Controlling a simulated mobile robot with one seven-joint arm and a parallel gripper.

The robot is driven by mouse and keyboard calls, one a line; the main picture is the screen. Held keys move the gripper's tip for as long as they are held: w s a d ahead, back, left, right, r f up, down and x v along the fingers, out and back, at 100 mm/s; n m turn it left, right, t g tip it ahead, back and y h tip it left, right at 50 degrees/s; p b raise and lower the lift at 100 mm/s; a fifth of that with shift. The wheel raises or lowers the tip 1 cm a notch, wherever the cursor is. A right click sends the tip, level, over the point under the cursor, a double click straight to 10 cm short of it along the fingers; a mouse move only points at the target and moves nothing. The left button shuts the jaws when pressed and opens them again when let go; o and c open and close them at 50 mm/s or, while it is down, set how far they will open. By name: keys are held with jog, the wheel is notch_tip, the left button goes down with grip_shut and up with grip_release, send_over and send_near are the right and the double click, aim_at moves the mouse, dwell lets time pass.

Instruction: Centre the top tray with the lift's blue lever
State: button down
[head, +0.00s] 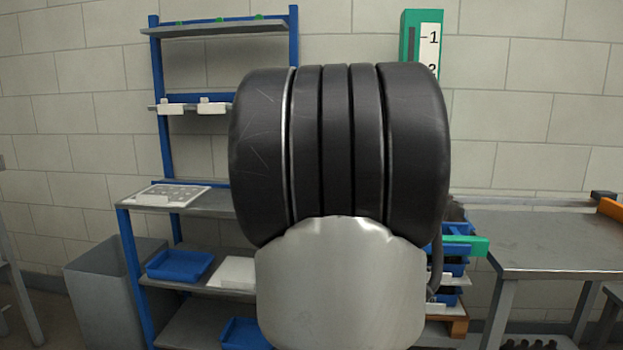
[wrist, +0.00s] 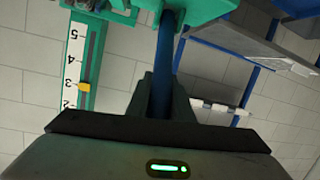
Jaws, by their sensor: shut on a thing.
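The lift's blue lever (wrist: 165,62) stands between the fingers of my gripper (wrist: 164,88) in the wrist view, and my gripper is shut on it. The lever joins a green part of the lift (wrist: 200,10) at the top. Beside it, a white scale (wrist: 75,55) shows several numbers, with a yellow pointer (wrist: 84,87) near the 3. In the head view my arm hides the lever, my gripper and most of the lift. The lift's green post (head: 409,40) rises behind. Blue trays (head: 458,228) are stacked right of my arm, partly hidden, near a green bar (head: 470,245).
A blue-framed shelf rack (head: 222,28) stands at left with a blue bin (head: 180,264) and a white sheet or board (head: 167,195). A grey bin (head: 110,290) is beside it. A metal table (head: 550,250) stands at right. A wooden pallet (head: 458,326) is under the trays.

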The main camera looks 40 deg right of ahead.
jog(key=shift+s+a+f, duration=0.1)
jog(key=shift+f, duration=0.15)
dwell(0.4)
jog(key=c, duration=1.6)
grip_release()
jog(key=shift+o, duration=0.2)
jog(key=shift+r, duration=0.1)
jog(key=shift+s+a, duration=0.1)
jog(key=shift+a, duration=0.05)
